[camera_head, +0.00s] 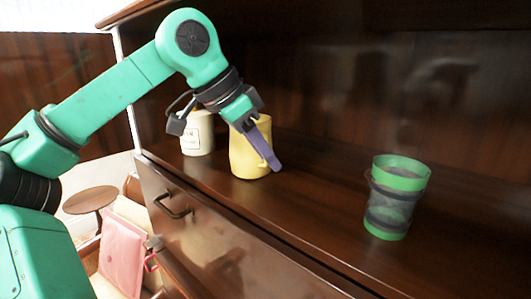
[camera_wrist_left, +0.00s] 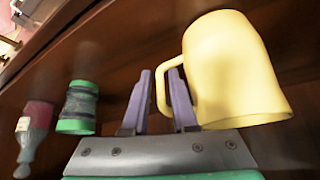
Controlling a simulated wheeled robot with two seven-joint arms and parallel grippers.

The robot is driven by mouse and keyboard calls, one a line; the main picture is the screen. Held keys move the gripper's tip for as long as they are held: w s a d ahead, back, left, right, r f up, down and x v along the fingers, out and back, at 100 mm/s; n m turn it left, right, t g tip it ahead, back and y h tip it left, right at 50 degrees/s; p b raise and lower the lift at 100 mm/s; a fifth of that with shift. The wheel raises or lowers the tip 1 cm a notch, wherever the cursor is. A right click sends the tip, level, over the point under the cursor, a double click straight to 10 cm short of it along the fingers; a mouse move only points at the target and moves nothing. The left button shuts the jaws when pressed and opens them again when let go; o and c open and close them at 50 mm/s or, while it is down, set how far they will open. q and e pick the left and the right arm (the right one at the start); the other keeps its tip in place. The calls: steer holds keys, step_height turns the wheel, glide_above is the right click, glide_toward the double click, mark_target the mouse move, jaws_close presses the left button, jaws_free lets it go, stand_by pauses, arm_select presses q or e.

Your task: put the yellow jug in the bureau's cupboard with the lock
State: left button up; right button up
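The yellow jug (camera_head: 247,155) stands upright on the dark wooden bureau's shelf (camera_head: 310,180). In the left wrist view the jug (camera_wrist_left: 235,75) is large at the right, with its handle toward my gripper. My left gripper (camera_head: 270,160) is at the jug's near right side. In the wrist view its two purple fingers (camera_wrist_left: 160,82) are apart, one on each side of the handle's bar; I cannot tell whether they touch it. The cupboard with the lock cannot be made out. My right gripper is not in view.
A cream canister (camera_head: 198,135) stands left of the jug. A green and grey cup (camera_head: 395,198) stands to the right. A drawer front with a dark handle (camera_head: 172,205) lies below the shelf edge. The wrist view also shows a red and white bottle (camera_wrist_left: 35,125).

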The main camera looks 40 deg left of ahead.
arm_select(q)
steer(key=shift+o, duration=0.3)
steer(key=shift+d, duration=0.1)
steer(key=shift+r, duration=0.1)
steer(key=shift+r, duration=0.2)
steer(key=s+b, duration=0.1)
steer(key=s+a+b, duration=0.1)
steer(key=s+b, duration=0.1)
steer(key=s+a+b, duration=0.1)
steer(key=s, duration=0.1)
steer(key=shift+s+b, duration=0.1)
steer(key=shift+b, duration=0.25)
steer(key=s+a+b, duration=0.2)
steer(key=s, duration=0.4)
steer(key=shift+s+a+r+b, duration=0.25)
steer(key=shift+a+r+b, duration=0.1)
steer(key=shift+r, duration=0.05)
steer(key=shift+f, duration=0.1)
